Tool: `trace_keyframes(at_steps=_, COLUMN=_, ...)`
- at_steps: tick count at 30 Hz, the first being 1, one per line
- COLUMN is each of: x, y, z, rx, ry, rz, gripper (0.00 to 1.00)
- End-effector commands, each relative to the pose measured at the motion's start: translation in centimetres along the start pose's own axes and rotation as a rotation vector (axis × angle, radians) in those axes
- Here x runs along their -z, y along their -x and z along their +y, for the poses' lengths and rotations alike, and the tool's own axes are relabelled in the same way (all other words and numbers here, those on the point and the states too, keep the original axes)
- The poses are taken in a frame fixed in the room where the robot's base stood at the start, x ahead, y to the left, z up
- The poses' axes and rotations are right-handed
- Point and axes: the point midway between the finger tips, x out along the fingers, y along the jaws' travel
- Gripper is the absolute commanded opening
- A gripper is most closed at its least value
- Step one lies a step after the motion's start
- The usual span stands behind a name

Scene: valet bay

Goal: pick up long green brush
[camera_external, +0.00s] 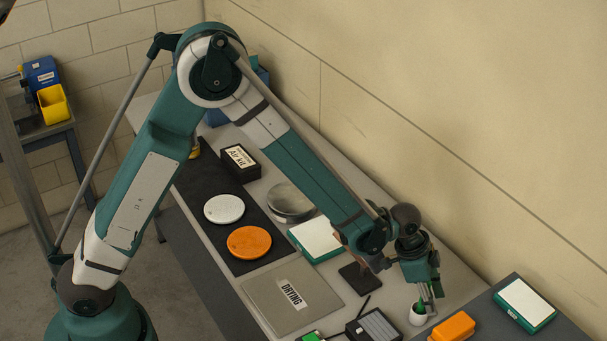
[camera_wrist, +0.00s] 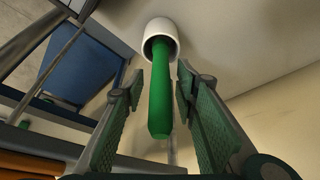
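The long green brush (camera_wrist: 162,92) stands with one end in a small white cup (camera_wrist: 160,38); in the wrist view its green handle points toward my camera. My gripper (camera_wrist: 160,78) is open, with one textured finger on each side of the handle and visible gaps between. In the external view my gripper (camera_external: 427,298) is low over the white cup (camera_external: 418,318) at the right of the bench. Only a little of the green brush (camera_external: 421,307) shows there, partly covered by the fingers.
An orange block (camera_external: 452,327) and a green-edged white pad (camera_external: 525,303) lie on the dark surface right of the cup. A dark box (camera_external: 374,328) is left of it. The grey DRYING mat (camera_external: 265,285) lies farther left. The wall runs behind the bench.

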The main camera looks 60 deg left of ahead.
Motion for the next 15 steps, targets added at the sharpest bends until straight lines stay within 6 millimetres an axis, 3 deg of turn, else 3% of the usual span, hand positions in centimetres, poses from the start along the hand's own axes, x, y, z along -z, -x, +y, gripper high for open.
trace_keyframes(at_steps=3, x=0.0, y=0.01, z=0.0, rx=0.0, ry=0.0, rz=0.0, gripper=0.27)
trace_keyframes(at_steps=9, x=0.0, y=0.01, z=0.0, rx=0.0, ry=0.0, rz=0.0, gripper=0.02)
trace_keyframes(at_steps=15, x=0.0, y=0.01, z=0.01, rx=0.0, ry=0.0, rz=0.0, gripper=0.02)
